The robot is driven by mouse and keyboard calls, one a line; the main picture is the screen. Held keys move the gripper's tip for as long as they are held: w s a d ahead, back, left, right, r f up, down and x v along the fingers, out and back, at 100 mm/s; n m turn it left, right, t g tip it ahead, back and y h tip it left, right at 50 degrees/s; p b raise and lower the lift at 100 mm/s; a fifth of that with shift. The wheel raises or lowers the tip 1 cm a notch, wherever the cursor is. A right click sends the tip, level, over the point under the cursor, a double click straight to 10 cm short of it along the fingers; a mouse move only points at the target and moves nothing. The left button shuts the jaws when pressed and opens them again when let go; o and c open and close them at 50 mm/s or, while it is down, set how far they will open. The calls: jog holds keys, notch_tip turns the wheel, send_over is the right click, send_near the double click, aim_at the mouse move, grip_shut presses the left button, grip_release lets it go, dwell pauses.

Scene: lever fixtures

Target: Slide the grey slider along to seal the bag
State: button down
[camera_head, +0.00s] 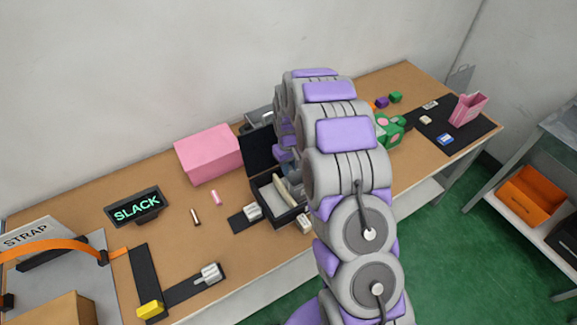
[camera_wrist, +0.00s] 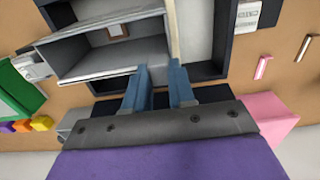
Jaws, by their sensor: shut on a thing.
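My gripper (camera_wrist: 162,78) reaches down into an open dark case, which shows in the head view (camera_head: 262,150). I cannot clearly pick out the grey slider or the bag; the slider may be hidden between the fingers. In the head view my arm covers most of the gripper.
A pink box (camera_head: 208,153) stands just left of the case. A grey block on a black strip (camera_head: 252,212) lies at the front left. A SLACK display (camera_head: 137,207) and an orange strap (camera_head: 50,245) are further left. Green blocks (camera_head: 388,130) and a pink bag-like holder (camera_head: 468,108) are to the right.

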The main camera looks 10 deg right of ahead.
jog(key=w+d+p, duration=0.1)
jog(key=w+d, duration=0.3)
jog(key=d, duration=0.8)
jog(key=shift+d, duration=0.3)
jog(key=shift+a, duration=0.15)
jog(key=c, duration=1.3)
grip_release()
jog(key=shift+c, duration=0.2)
jog(key=o, duration=0.4)
jog(key=shift+d, duration=0.35)
jog(key=shift+a, duration=0.15)
jog(key=shift+r, duration=0.3)
jog(key=r, duration=0.8)
jog(key=r+p, duration=0.1)
jog(key=r, duration=0.7)
jog(key=shift+w+d+r, duration=0.1)
jog(key=shift+d+r, duration=0.1)
jog(key=shift+r, duration=0.1)
